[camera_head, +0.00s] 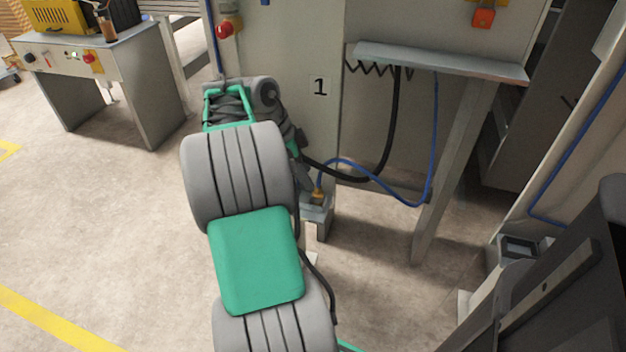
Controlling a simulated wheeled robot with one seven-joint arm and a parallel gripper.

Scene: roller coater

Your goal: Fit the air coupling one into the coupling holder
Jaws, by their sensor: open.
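The air coupling one (318,194) is a small brass-coloured piece at the end of a blue hose (385,187). It is upright at the top of the coupling holder (318,213), a small grey bracket low by the machine panel marked 1. I cannot tell how deep it sits in the holder. My gripper (305,180) is dark and mostly hidden behind my arm; its visible end is just left of the coupling. It is open, and I cannot tell whether it touches the coupling.
A black hose (385,150) hangs beside the blue one below a grey shelf (440,61). A leg (452,170) supports the shelf. Another grey holder (520,248) stands at right. A control table (110,60) is at upper left. The floor at left is clear.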

